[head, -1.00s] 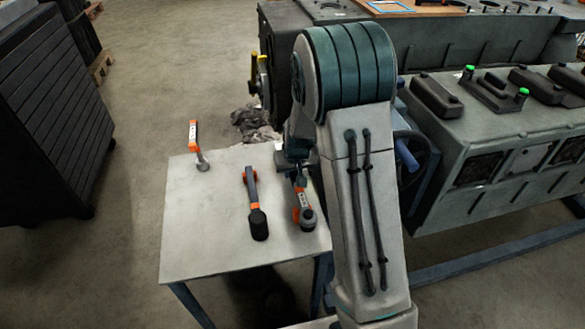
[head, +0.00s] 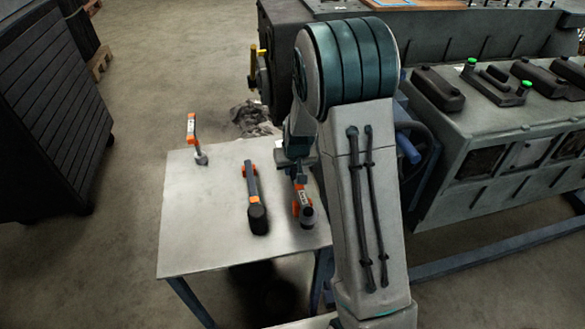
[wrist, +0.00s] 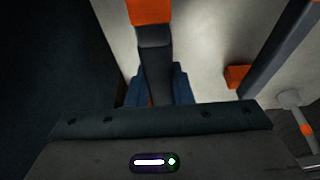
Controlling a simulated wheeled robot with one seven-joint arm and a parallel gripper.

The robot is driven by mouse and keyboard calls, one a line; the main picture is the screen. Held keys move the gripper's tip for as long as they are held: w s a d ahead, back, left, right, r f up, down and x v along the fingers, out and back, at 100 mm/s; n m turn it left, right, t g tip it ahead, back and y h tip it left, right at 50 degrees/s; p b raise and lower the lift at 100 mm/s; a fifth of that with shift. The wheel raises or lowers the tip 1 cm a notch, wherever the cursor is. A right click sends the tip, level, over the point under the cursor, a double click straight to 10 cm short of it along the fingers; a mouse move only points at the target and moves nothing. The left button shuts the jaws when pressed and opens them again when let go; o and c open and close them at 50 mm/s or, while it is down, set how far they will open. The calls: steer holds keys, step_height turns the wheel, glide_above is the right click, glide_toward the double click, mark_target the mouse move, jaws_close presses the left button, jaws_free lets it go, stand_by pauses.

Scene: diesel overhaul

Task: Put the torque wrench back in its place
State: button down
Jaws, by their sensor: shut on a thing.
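My gripper (head: 297,176) is at the right side of the small table, partly hidden behind my arm. It is shut on an orange-and-black tool (head: 303,202) with a pale label and a dark round end; I take this as the torque wrench. In the wrist view the tool's dark shaft and orange part (wrist: 150,10) run between the blue fingers (wrist: 158,88). I cannot tell whether the tool touches the tabletop or hangs just above it.
A dark cabinet (head: 55,110) stands left. The engine block (head: 500,150) is at right.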

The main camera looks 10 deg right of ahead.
steer(key=shift+f, duration=0.15)
steer(key=shift+f+b, duration=1)
steer(key=c, duration=1.2)
jaws_free()
steer(key=shift+r, duration=0.1)
steer(key=p+v, duration=0.2)
steer(key=v, duration=1.2)
steer(key=s+r+g+p, duration=0.1)
steer(key=s+r+p, duration=1)
steer(key=s+r, duration=0.7)
steer(key=s, duration=0.3)
steer(key=shift+s+a, duration=0.15)
steer(key=shift+s, duration=0.25)
